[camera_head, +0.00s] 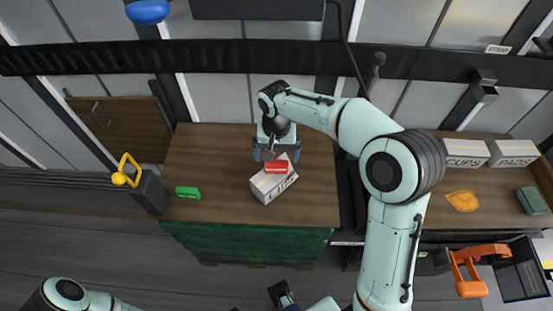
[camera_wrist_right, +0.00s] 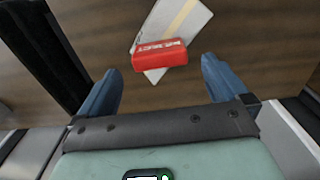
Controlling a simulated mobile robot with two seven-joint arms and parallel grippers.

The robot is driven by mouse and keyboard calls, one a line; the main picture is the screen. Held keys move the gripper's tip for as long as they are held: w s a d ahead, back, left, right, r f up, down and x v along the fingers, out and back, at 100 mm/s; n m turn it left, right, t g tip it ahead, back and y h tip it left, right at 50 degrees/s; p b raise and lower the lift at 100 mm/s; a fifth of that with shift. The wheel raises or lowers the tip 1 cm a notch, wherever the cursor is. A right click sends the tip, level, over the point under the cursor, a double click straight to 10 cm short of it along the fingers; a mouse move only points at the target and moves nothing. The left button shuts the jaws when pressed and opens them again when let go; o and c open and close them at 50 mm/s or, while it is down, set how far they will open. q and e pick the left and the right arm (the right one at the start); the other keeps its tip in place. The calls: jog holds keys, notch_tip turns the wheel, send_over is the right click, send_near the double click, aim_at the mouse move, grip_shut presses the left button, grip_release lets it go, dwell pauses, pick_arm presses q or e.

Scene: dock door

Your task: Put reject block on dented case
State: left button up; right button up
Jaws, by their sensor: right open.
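The red reject block (camera_head: 276,166), with white lettering, appears to lie on the upper end of a white case (camera_head: 272,185) on the wooden table. I cannot make out a dent. The wrist view shows the block (camera_wrist_right: 158,55) over the pale case (camera_wrist_right: 187,20), which has a tan strip. My right gripper (camera_head: 275,150) is open at the far end of the block. In the wrist view its blue fingers (camera_wrist_right: 158,82) are spread wide and clear of the block.
A green block (camera_head: 187,192) lies at the table's left, near a yellow handle (camera_head: 126,170) on a dark post. At right, a bench holds boxes marked CUPS (camera_head: 465,152) and PADS (camera_head: 513,153), and an orange piece (camera_head: 463,201). The table's left half is mostly clear.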

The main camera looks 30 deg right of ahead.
aim_at(276, 162)
notch_tip(276, 162, up, 8)
jog(key=p, duration=0.1)
jog(key=shift+f, duration=0.15)
dwell(0.5)
